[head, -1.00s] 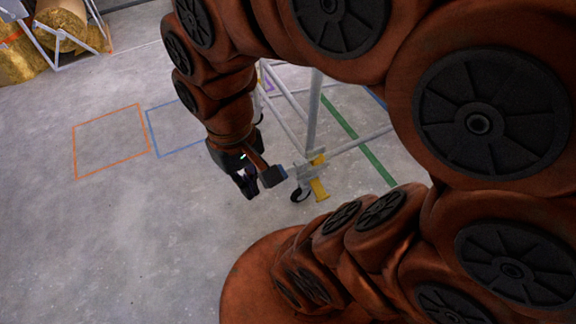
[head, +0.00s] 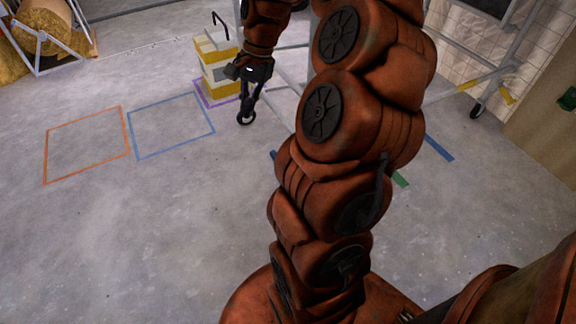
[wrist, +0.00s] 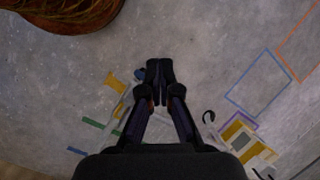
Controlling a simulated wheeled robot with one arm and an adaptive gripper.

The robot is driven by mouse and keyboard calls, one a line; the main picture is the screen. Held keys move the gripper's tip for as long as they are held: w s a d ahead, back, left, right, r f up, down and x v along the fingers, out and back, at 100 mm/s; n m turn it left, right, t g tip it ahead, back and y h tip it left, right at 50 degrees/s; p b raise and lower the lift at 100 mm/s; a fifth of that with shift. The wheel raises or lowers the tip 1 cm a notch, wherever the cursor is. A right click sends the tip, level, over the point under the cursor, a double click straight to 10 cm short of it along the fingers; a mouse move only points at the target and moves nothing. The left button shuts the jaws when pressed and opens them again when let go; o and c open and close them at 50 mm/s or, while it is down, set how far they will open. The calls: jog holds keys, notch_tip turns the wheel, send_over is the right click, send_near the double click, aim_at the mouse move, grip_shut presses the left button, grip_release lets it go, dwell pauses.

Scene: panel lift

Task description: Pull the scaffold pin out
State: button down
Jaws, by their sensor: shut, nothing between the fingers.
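My gripper (head: 248,100) is in the upper middle of the head view, in front of the scaffold's pale frame. Its two dark fingers point down. In the wrist view the fingertips (wrist: 160,70) meet, with nothing between them. The scaffold (head: 512,50) shows behind my arm, with pale tubes, a yellow-marked foot and a dark caster (head: 477,110) at right. Another caster (head: 246,118) shows just below my fingers. In the wrist view, a yellow scaffold part (wrist: 114,82) lies left of the fingertips. I cannot make out the scaffold pin; my arm hides much of the scaffold.
A yellow and white box (head: 222,75) with a dark handle stands inside a purple floor outline. Empty orange (head: 86,145) and blue (head: 170,125) outlines lie to its left. A roll on a rack (head: 45,35) stands at far left. The left floor is clear.

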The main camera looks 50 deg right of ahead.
jog(key=s+d+f+m+t+b, duration=0.1)
jog(key=d+f+m+b, duration=0.6)
jog(key=d+f, duration=0.9)
jog(key=shift+s+m+b, duration=0.3)
jog(key=shift+s+b, duration=0.3)
jog(key=shift+s, duration=0.15)
jog(key=shift+f, duration=0.15)
jog(key=b+x, duration=0.3)
jog(key=x, duration=0.6)
jog(key=shift+a+f+b, duration=0.25)
jog(key=shift+f+b, duration=0.05)
jog(key=shift+f, duration=0.05)
jog(key=shift+w, duration=0.1)
